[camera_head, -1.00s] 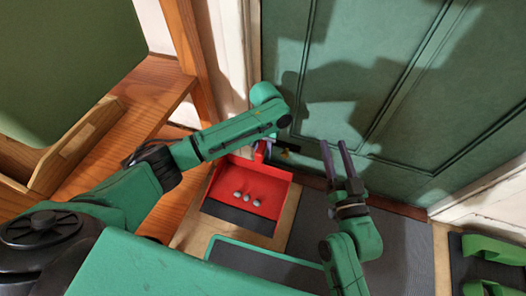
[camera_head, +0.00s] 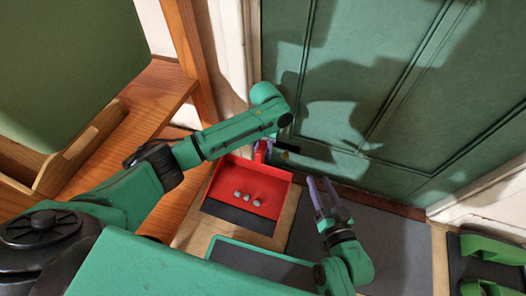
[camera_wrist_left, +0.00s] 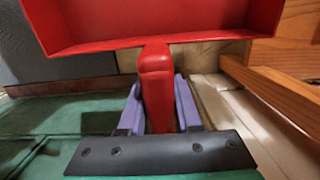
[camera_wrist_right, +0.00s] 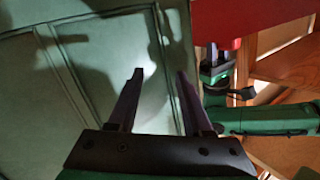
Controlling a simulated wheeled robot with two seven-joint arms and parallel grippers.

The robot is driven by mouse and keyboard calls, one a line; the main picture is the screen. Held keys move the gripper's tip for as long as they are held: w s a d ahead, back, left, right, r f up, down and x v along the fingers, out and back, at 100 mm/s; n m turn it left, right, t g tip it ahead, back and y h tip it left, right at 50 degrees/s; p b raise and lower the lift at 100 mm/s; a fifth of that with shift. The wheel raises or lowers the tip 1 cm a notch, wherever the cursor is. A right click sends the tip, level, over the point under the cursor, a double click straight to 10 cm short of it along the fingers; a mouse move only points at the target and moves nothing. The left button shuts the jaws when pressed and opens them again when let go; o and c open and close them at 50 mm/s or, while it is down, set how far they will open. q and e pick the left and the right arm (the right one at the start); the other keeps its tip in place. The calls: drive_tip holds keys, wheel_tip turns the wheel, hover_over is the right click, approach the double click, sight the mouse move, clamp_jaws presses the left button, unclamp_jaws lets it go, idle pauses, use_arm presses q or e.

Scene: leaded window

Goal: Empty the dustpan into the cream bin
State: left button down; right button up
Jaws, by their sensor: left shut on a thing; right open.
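The red dustpan (camera_head: 276,189) with a black front lip is held above the floor in the head view. Several small grey lumps (camera_head: 246,197) lie in it. My left gripper (camera_head: 262,150) is shut on its red handle (camera_wrist_left: 156,85), which shows between the fingers in the left wrist view. The dustpan's red side also shows in the right wrist view (camera_wrist_right: 235,18). My right gripper (camera_head: 319,182) is open and empty, to the right of the dustpan, apart from it. I cannot make out the cream bin in any view.
A green panelled door (camera_head: 370,80) stands behind both grippers. A wooden bench (camera_head: 160,85) with a green panel is at the left. A dark grey mat (camera_head: 395,240) covers the floor at right. Green shoes (camera_head: 490,250) lie on a dark tray at far right.

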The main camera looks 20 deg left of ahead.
sight(263, 143)
use_arm(q)
drive_tip(key=shift+r, duration=0.2)
drive_tip(key=shift+r+p, duration=0.55)
drive_tip(key=shift+p, duration=0.25)
drive_tip(key=shift+r+p, duration=0.35)
drive_tip(key=shift+p, duration=0.05)
drive_tip(key=shift+r+g+p, duration=0.3)
drive_tip(key=shift+r+p, duration=0.25)
drive_tip(key=shift+p, duration=0.1)
use_arm(e)
drive_tip(key=s+f+g, duration=0.3)
drive_tip(key=s, duration=0.2)
drive_tip(key=shift+s+g, duration=0.3)
drive_tip(key=shift+s, duration=0.2)
